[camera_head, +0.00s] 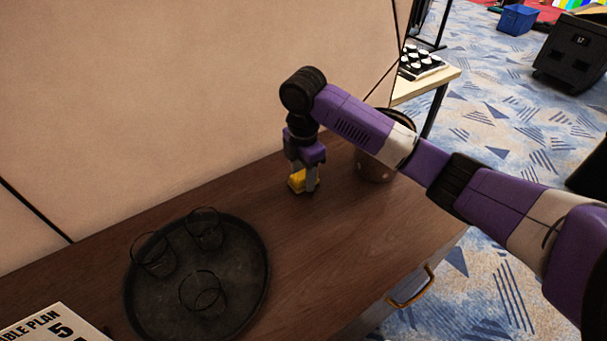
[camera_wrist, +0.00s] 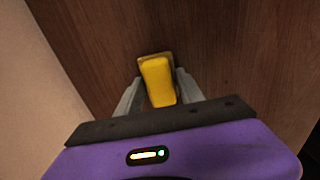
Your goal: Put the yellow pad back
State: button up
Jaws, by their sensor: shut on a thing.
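The yellow pad (camera_head: 298,180) is a small yellow block at the back of the brown wooden top, near the wall panel. My gripper (camera_head: 304,186) points down over it, with its fingers on either side of the pad. In the wrist view the yellow pad (camera_wrist: 158,80) lies between the two grey fingers of my gripper (camera_wrist: 157,90), which is shut on it. A tan-brown edge shows around the pad's far end. I cannot tell whether the pad touches the wooden top.
A round black tray (camera_head: 255,290) with three clear glasses stands at front left, beside a "TABLE PLAN 5" sign (camera_head: 50,325). A brown pot (camera_head: 372,168) stands right of my gripper, partly behind my arm. The wall panel (camera_head: 180,90) rises behind.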

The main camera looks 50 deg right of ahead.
aim_at(303, 175)
jog(key=o, duration=1.3)
notch_tip(303, 175, up, 12)
jog(key=shift+p, duration=0.45)
